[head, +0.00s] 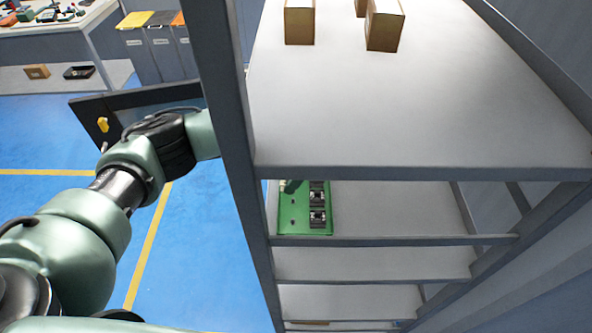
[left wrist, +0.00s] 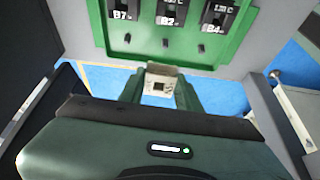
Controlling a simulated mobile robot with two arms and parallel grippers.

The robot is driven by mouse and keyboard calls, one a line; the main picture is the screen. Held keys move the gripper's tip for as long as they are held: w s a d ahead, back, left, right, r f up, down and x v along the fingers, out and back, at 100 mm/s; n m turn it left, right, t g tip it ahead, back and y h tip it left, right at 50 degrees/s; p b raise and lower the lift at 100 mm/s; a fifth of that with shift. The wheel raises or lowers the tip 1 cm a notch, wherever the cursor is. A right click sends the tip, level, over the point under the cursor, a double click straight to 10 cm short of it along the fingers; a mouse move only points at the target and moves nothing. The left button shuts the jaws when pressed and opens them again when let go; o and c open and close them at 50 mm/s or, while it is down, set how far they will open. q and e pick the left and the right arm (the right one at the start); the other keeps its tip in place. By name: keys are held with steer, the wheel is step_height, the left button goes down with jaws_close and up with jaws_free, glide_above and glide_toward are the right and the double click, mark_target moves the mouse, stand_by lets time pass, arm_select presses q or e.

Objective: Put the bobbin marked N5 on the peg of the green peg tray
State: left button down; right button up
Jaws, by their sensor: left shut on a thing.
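The green tray (head: 292,212) lies on a shelf below the top board, at its left end. In the left wrist view the green tray (left wrist: 235,53) carries black blocks marked B7 (left wrist: 122,18), B2 (left wrist: 169,16) and B4 (left wrist: 214,16), with small dark stubs in front of them. My left gripper (left wrist: 160,90) is shut on a small pale piece (left wrist: 160,86) with a dark square in its face, just off the tray's near edge. I cannot read a mark on it. My right gripper is out of view.
The rack's grey upright (head: 222,110) stands in front of my left forearm. The top shelf board (head: 400,120) overhangs the tray and holds cardboard boxes (head: 384,25). The shelf right of the tray (head: 400,210) is bare. A workbench (head: 60,30) and bins stand far left.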

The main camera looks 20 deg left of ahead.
arm_select(q)
steer(key=shift+d+r, duration=0.3)
steer(key=shift+r, duration=0.2)
steer(key=shift+f+b, duration=0.25)
steer(key=shift+b, duration=0.05)
steer(key=shift+f, duration=0.25)
step_height(320, 180, down, 3)
steer(key=shift+d+r+b, duration=0.15)
steer(key=shift+b, duration=0.65)
steer(key=shift+f, duration=0.6)
steer(key=shift+b, duration=0.5)
steer(key=shift+f, duration=0.3)
